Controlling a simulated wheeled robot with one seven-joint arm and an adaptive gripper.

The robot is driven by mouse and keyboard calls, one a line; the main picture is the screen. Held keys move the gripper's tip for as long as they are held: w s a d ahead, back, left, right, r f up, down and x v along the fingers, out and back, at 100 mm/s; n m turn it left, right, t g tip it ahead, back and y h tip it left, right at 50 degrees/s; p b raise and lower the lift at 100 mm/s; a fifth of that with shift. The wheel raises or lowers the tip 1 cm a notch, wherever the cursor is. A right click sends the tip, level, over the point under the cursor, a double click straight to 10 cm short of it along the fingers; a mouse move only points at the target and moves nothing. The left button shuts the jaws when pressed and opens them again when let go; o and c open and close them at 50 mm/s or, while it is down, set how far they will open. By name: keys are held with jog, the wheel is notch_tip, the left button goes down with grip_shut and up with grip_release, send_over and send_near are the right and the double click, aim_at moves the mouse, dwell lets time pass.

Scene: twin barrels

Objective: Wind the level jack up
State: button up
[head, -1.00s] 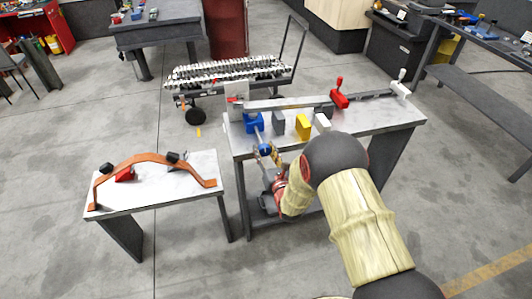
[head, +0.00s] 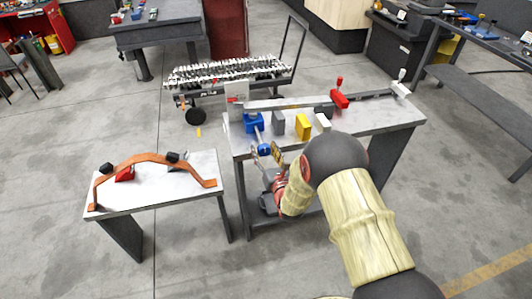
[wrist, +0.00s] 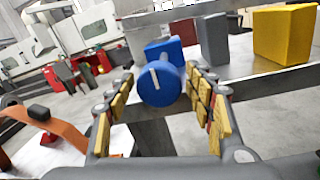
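The level jack is a blue block (head: 252,122) at the front left of the metal bench, with a round blue knob (head: 265,149) facing me. In the wrist view the knob (wrist: 158,86) fills the middle, with a white line across its face standing nearly upright and leaning slightly. My gripper (head: 266,151) is open in front of the jack. In the wrist view its yellow-padded fingers (wrist: 160,74) stand on either side of the knob, with a gap visible on both sides. The jack's block (wrist: 165,48) is partly hidden behind the knob.
On the bench (head: 385,121) a grey block (head: 278,122), a yellow block (head: 303,126) and a white block (head: 322,121) stand right of the jack. A long bar (head: 285,104) and red clamp (head: 340,99) lie behind. A low table (head: 150,198) holds an orange arch (head: 150,158).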

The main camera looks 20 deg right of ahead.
jog(key=shift+s, duration=0.1)
jog(key=shift+s, duration=3.45)
